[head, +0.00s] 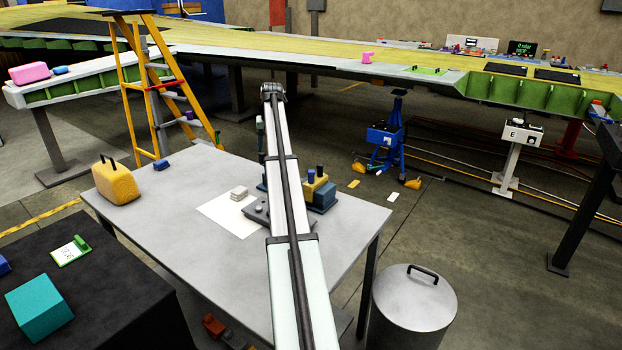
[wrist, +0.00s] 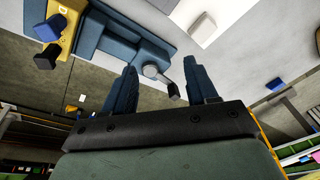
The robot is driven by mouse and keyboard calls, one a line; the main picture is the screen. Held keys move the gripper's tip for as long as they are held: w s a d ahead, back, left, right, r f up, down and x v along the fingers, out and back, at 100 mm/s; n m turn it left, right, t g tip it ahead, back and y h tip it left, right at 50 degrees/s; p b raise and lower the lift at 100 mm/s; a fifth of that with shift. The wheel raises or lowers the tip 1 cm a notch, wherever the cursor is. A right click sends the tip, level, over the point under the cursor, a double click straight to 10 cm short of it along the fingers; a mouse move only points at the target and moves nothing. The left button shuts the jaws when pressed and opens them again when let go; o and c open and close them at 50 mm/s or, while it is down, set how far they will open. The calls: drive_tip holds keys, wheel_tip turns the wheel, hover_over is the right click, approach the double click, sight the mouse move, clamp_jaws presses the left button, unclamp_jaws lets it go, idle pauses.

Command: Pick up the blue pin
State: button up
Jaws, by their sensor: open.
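The blue pin (head: 311,174) stands in a yellow block (head: 313,188) on the grey table, right of my arm in the head view. In the wrist view the blue pin (wrist: 50,28) shows at the upper left, on the edge of the yellow block (wrist: 68,12), with a dark pin (wrist: 46,58) close to it. My gripper (wrist: 160,66) is open, with nothing between its fingers. The blue pin lies off to the left of both fingers and apart from them. In the head view my arm hides most of the gripper.
A blue-grey fixture (wrist: 128,38) lies ahead of the fingers, beside the yellow block. The grey table (head: 225,270) also holds a white sheet (head: 222,214), a yellow case (head: 116,183) and a small blue block (head: 161,164). The table's front left is clear. A lidded bin (head: 414,300) stands at right.

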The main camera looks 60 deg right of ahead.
drive_tip(key=r+g, duration=0.2)
hover_over(311, 171)
drive_tip(key=shift+m+y, duration=0.3)
wheel_tip(311, 171, down, 8)
drive_tip(key=shift+s+r, duration=0.1)
drive_tip(key=shift+r, duration=0.05)
drive_tip(key=shift+d+f, duration=0.15)
drive_tip(key=shift+f, duration=3.1)
drive_tip(key=c, duration=1.1)
drive_tip(key=shift+o, duration=0.2)
